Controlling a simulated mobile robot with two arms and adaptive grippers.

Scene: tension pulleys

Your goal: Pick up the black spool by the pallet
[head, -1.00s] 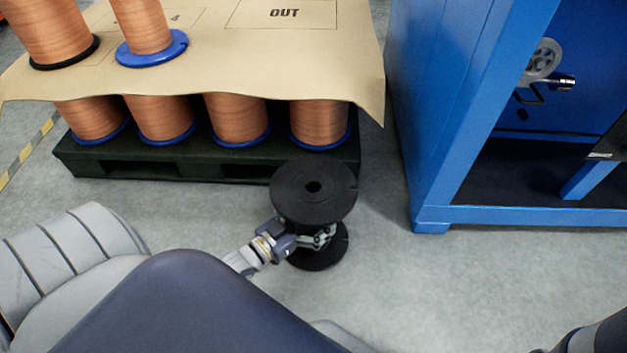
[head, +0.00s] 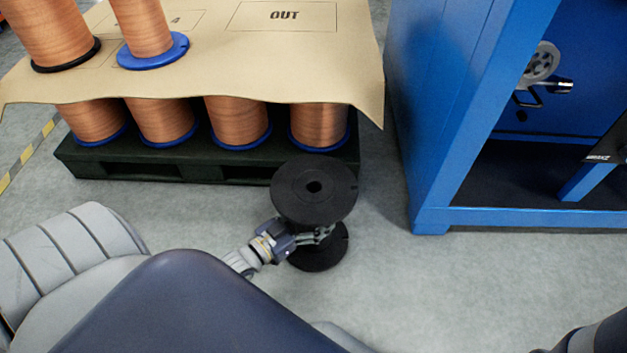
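The black spool (head: 314,188) stands upright and empty on the floor, just in front of the pallet (head: 130,168). Its wide top flange and the lower flange (head: 322,256) both show. My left gripper (head: 318,236) reaches in from the left between the two flanges, with its fingers closed in at the spool's core. The top flange hides part of the core and the fingertips' contact. My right gripper is out of view.
Copper-wound spools (head: 235,120) stand on the pallet under a cardboard sheet (head: 225,75), with more on top. A blue machine frame (head: 440,120) stands to the right. The floor right of the spool is clear.

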